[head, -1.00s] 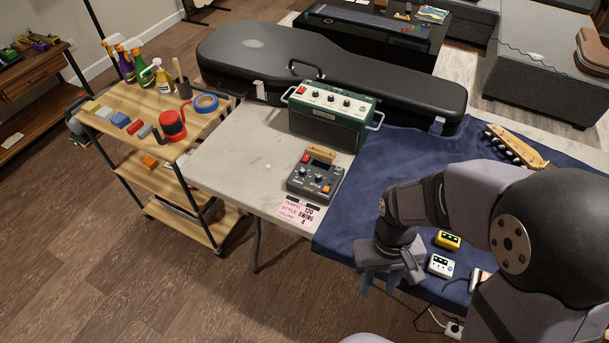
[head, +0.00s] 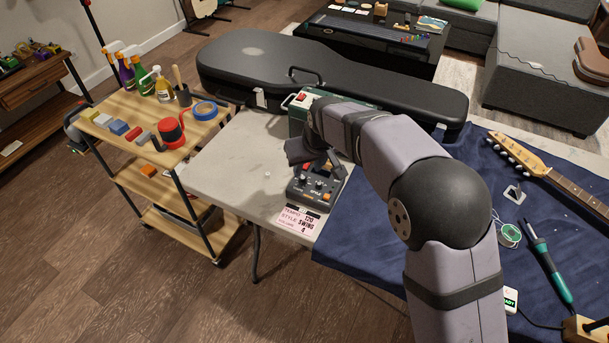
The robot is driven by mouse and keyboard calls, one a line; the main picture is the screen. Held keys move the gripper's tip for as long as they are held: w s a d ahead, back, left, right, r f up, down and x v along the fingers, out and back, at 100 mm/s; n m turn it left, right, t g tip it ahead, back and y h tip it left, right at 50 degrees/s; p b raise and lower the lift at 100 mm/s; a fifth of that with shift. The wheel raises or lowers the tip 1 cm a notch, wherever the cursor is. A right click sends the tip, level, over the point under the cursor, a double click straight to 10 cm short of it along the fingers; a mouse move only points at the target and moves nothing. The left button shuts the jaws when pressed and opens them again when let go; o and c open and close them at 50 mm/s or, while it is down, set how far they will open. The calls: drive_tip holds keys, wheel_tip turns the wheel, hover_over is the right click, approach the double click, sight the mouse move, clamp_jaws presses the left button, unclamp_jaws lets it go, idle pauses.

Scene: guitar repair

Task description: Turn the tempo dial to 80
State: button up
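The dark grey rhythm box (head: 303,195) with several small knobs, a red button and an orange button sits near the front edge of the white table. A pink card (head: 298,221) in front of it reads tempo 120, style swing and a last line with 4. Which knob is the tempo dial is too small to read. My gripper (head: 327,168) is above the back part of the box and hides that part. Its fingers are too small and dark to show whether they are open or shut, or touching the box.
The green amplifier (head: 298,108) stands behind the box, partly hidden by my arm. A black guitar case (head: 240,65) lies behind it. A blue cloth (head: 375,230) with tools and a guitar neck (head: 565,180) covers the right side.

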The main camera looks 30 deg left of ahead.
sight(303, 178)
drive_tip(key=shift+p+x, duration=0.7)
drive_tip(key=shift+x, duration=2.9)
drive_tip(key=shift+d, duration=0.1)
clamp_jaws()
